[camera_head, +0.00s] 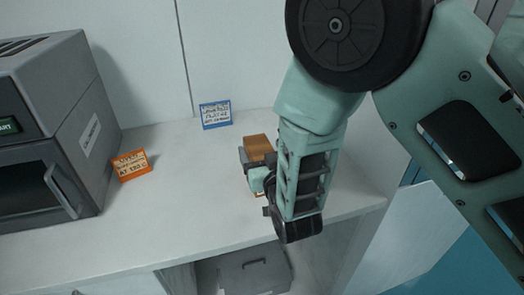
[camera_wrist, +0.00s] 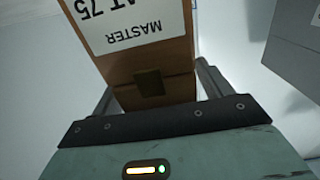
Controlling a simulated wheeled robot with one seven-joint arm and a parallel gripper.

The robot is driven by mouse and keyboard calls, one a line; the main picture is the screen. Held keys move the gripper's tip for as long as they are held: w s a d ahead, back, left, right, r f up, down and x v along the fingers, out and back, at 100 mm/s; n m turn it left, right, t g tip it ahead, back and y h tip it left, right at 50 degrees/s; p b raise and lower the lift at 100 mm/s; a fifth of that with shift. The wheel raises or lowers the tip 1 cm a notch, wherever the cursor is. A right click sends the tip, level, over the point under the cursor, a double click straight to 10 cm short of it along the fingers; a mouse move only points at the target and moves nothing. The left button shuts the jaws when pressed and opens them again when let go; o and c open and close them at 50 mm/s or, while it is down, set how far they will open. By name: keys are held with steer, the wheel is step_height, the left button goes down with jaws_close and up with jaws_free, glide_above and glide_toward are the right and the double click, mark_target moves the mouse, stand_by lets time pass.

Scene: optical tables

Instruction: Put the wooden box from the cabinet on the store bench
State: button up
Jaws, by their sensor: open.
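The wooden box (camera_head: 259,146) stands on the white bench top (camera_head: 190,207) in the head view, partly hidden behind my gripper (camera_head: 256,170). In the wrist view the box (camera_wrist: 165,68) is brown with a white label reading "MASTER" and "AT 75", and it sits between the two fingers of my gripper (camera_wrist: 155,92). The fingers are open, one on each side of the box. I cannot tell whether either finger touches it.
A grey oven-like machine (camera_head: 88,115) stands at the left of the bench. An orange-framed card (camera_head: 132,165) and a blue-framed card (camera_head: 215,115) stand on the bench. A grey case (camera_head: 254,272) sits in the open space below. The bench front left is clear.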

steer(key=s+g, duration=0.1)
steer(key=s, duration=0.2)
steer(key=s+d+f+g+b, duration=0.1)
steer(key=s, duration=0.3)
steer(key=s+d+g+b, duration=0.1)
steer(key=s+g, duration=0.1)
steer(key=s, duration=0.2)
steer(key=shift+d+f+m, duration=0.15)
steer(key=shift+f+m, duration=0.15)
steer(key=shift+m, duration=0.1)
steer(key=s+d+r+n+g+h, duration=0.2)
steer(key=s+d+g, duration=0.3)
steer(key=s, duration=0.4)
steer(key=s+d+r+n+g+h, duration=0.2)
steer(key=s+d+r+n+g, duration=0.1)
steer(key=s+d+g, duration=0.3)
steer(key=s+g, duration=0.2)
steer(key=s, duration=0.2)
